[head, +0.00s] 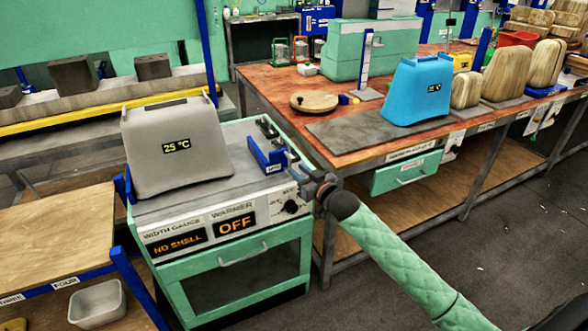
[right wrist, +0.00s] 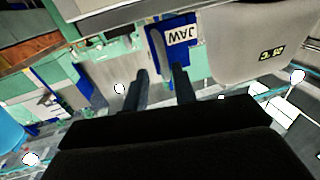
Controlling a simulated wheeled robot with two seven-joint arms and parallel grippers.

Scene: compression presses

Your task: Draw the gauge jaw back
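The gauge jaw (head: 262,156) is a blue block with a white label, at the right side of the machine's grey top, beside the grey shell (head: 172,150) marked 25 °C. In the right wrist view the jaw (right wrist: 157,42) and its JAW label show just beyond the fingertips. My right gripper (head: 296,173) is close to the jaw's right side in the head view. In the right wrist view its two dark fingers (right wrist: 160,76) are apart with nothing clearly between them. Whether a finger touches the jaw I cannot tell. My left gripper is not in view.
The machine's front panel (head: 220,222) reads NO SHELL and OFF, with a dark knob (head: 291,207) below my right gripper. A workbench (head: 385,150) behind holds a blue shell (head: 417,88) and several wooden forms. A grey bin (head: 97,303) sits at lower left.

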